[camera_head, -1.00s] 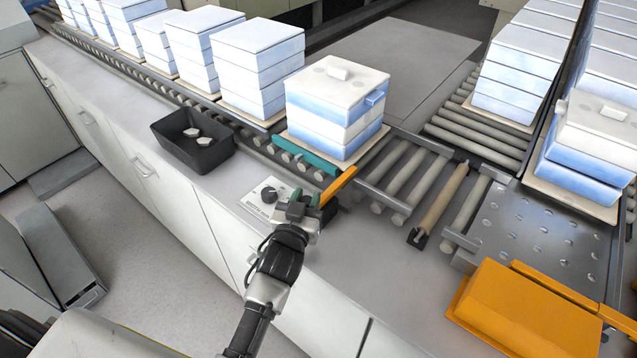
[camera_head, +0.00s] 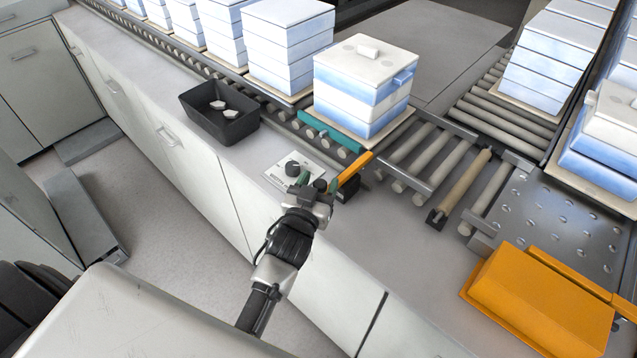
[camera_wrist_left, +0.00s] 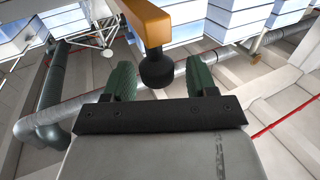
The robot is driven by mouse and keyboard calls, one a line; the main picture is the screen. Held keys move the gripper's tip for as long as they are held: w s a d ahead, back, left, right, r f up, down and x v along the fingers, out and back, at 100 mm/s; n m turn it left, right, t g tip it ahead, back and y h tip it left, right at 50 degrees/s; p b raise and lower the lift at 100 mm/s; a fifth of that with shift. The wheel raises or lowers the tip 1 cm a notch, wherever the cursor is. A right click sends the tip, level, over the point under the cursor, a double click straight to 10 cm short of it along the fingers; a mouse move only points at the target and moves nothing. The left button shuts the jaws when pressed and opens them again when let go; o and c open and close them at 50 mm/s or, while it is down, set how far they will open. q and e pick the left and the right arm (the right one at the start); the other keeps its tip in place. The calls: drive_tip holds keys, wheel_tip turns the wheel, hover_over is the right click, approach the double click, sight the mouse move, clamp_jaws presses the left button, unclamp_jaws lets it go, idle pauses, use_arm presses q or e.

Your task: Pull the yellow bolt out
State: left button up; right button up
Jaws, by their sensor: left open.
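The yellow bolt (camera_head: 355,171) is an orange-yellow bar at the counter-side edge of the roller line, just in front of the white-and-blue box stack (camera_head: 366,85). In the left wrist view, its bar (camera_wrist_left: 150,22) comes down from the top and ends in a black round knob (camera_wrist_left: 156,72). My left gripper (camera_head: 318,184) is at the bolt's near end. Its green fingers are open, one on each side of the knob in the left wrist view (camera_wrist_left: 159,80), with gaps visible. I cannot tell how deep the knob sits between them. My right gripper is not in view.
A control panel with a black dial (camera_head: 292,168) lies left of the gripper. A black bin (camera_head: 218,112) with white pieces stands farther left. A teal bar (camera_head: 328,132) lies along the box stack's near side. An orange block (camera_head: 540,300) sits at the lower right.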

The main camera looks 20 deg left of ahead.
use_arm(q)
drive_tip(key=shift+s+f, duration=0.1)
drive_tip(key=shift+s, duration=0.3)
drive_tip(key=s+b, duration=0.2)
drive_tip(key=s, duration=0.8)
drive_tip(key=shift+d, duration=0.2)
drive_tip(key=s+d+f+m+g+h, duration=0.1)
drive_tip(key=s+f+g, duration=0.15)
drive_tip(key=f, duration=0.75)
drive_tip(key=s+d+f+g, duration=0.1)
drive_tip(key=s+f+g, duration=0.15)
drive_tip(key=f, duration=0.75)
drive_tip(key=s+d+f+m+g+h, duration=0.1)
drive_tip(key=s+f+g, duration=0.15)
drive_tip(key=f, duration=0.75)
drive_tip(key=s+a+f+g, duration=0.3)
drive_tip(key=s+f+g, duration=0.1)
drive_tip(key=s+f, duration=0.6)
drive_tip(key=s+a+f+m+g+y, duration=0.1)
drive_tip(key=s+a+f+g, duration=0.3)
drive_tip(key=s+f, duration=0.5)
drive_tip(key=s+g, duration=0.1)
drive_tip(key=s, duration=0.5)
drive_tip(key=shift+s+a+f, duration=0.2)
drive_tip(key=shift+s+f, duration=0.15)
